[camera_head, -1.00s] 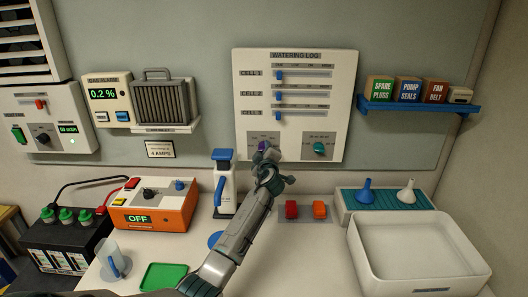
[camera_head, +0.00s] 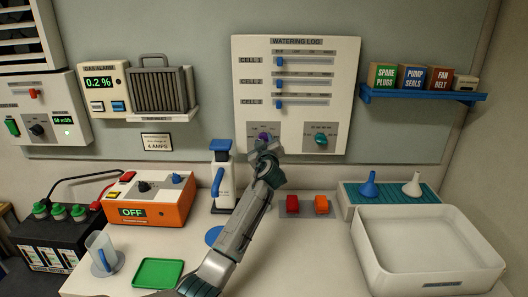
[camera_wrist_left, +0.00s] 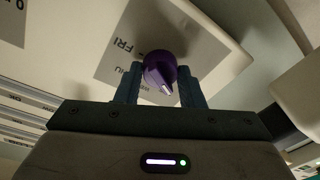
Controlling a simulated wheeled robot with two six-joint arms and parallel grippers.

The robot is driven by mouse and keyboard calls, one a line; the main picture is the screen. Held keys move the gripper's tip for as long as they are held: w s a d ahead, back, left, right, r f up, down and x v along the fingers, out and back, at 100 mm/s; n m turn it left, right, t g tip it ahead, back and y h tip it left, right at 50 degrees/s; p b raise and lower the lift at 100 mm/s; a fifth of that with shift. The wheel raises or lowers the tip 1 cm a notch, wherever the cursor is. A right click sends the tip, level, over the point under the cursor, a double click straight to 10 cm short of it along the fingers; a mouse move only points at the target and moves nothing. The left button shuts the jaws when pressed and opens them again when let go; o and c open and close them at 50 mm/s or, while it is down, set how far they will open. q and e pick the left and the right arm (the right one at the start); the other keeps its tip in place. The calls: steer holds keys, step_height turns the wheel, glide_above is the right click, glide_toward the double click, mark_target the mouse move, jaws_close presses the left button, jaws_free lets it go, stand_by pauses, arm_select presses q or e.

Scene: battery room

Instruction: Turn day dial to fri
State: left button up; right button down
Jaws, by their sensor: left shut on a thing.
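The white watering log panel (camera_head: 344,60) hangs on the wall. Its purple day dial (camera_head: 264,137) is at the lower left and partly hidden by my left gripper (camera_head: 265,146). In the left wrist view the purple dial (camera_wrist_left: 157,68) sits between the two fingers of my left gripper (camera_wrist_left: 159,86), which is shut on it. The dial's pale pointer mark faces the palm, toward the bottom of that view. A grey label (camera_wrist_left: 128,50) beside the dial reads FRI, with a partly hidden THU below it. My right gripper is not in view.
A teal dial (camera_head: 321,140) is right of the purple one, and blue sliders (camera_head: 279,83) are above. A white bottle with a blue top (camera_head: 222,175) stands left of my arm. Red and orange switches (camera_head: 292,202) and a white tray (camera_head: 372,252) are to the right.

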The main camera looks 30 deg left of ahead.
arm_select(q)
steer(key=m+h+p, duration=0.1)
steer(key=m+p, duration=0.4)
steer(key=m, duration=0.6)
steer(key=m+t+h+p, duration=0.1)
steer(key=m+p, duration=0.4)
steer(key=m, duration=0.6)
steer(key=m+h+p, duration=0.1)
steer(key=m+p, duration=0.5)
steer(key=m, duration=0.5)
steer(key=shift+s+a+t+h, duration=0.15)
steer(key=shift+a+t+h, duration=0.05)
steer(key=shift+t+h, duration=0.1)
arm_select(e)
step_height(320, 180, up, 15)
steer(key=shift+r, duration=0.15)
